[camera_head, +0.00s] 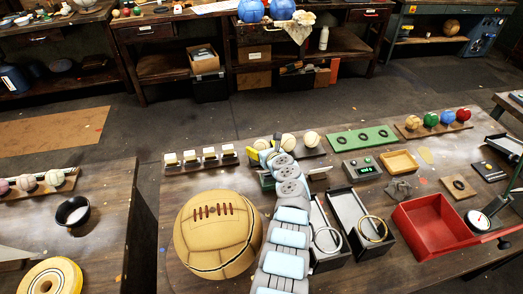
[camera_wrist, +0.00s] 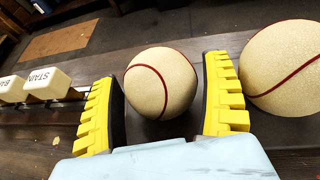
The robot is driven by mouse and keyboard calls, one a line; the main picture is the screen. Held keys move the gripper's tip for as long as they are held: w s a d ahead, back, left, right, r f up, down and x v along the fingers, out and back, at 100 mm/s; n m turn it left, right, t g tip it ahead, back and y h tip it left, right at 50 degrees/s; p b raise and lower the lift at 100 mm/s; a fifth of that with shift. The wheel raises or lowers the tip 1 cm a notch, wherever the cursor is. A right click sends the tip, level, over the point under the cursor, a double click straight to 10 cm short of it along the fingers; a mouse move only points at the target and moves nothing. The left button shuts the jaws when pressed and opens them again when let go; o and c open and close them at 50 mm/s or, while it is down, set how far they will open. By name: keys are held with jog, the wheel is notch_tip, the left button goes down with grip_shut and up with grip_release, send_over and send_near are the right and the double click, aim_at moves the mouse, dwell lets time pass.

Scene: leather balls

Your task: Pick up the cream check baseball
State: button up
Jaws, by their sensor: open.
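My gripper (camera_wrist: 163,88) is open, with its yellow ribbed fingers on either side of a cream ball (camera_wrist: 160,83) with a red seam. Gaps show between the ball and both fingers. I cannot make out a check pattern on it. A second cream ball (camera_wrist: 285,68) with a red seam sits just right of the right finger. In the head view, my gripper (camera_head: 263,157) is at the left end of a dark rack (camera_head: 314,153) with cream balls; the leftmost ball (camera_head: 261,144) is partly hidden by it, and two more (camera_head: 288,140) (camera_head: 311,138) stand to the right.
A row of labelled cream blocks (camera_head: 201,156) stands left of my gripper. A large stitched tan ball (camera_head: 218,235) is at the front left of the bench. A green board (camera_head: 362,138), a red tray (camera_head: 432,226) and black bins (camera_head: 359,222) are to the right.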

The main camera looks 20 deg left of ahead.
aim_at(262, 142)
jog(key=c, duration=1)
jog(key=shift+c, duration=0.2)
jog(key=shift+r, duration=0.1)
jog(key=shift+r+p, duration=0.5)
jog(key=shift+r, duration=0.05)
notch_tip(262, 142, up, 3)
jog(key=p, duration=0.3)
jog(key=shift+s+d+r, duration=0.1)
jog(key=s+d+r+p, duration=0.2)
jog(key=s+r+p, duration=0.2)
jog(key=s, duration=0.2)
jog(key=s+d+r+p, duration=0.3)
jog(key=s+r+p, duration=0.1)
jog(key=s, duration=0.2)
jog(key=shift+s+d+r, duration=0.2)
jog(key=shift+d+r, duration=0.1)
jog(key=shift+r, duration=0.05)
